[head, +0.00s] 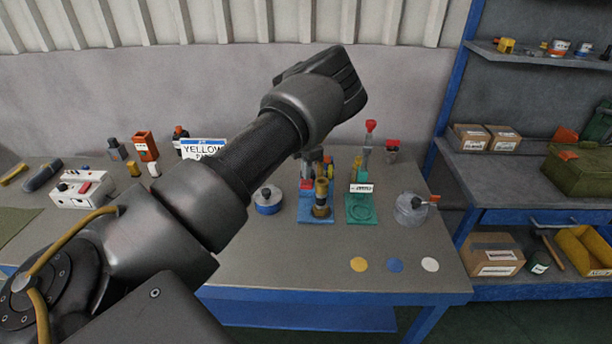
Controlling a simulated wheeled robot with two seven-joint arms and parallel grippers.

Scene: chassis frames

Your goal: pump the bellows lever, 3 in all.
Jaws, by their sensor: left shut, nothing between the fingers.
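My left arm reaches across the picture and hides part of the bench. My left gripper (313,168) is small and partly hidden behind my forearm; its fingers are shut and empty, just above a blue-based device (306,214). That device carries a dark and brass upright cylinder (321,198). To its right a green-based device (361,211) has a white label and a ring mark on its base. A grey upright with a red knob (370,126) rises behind it. I cannot tell which part is the bellows lever, nor whether the gripper touches anything. My right gripper is not in view.
A blue-sided round tin (267,201) stands left of the devices, and a clear round jar (410,208) stands right. Yellow, blue and white discs lie near the front edge. A white box with a red switch (83,189) is at far left. Shelving with boxes stands at right.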

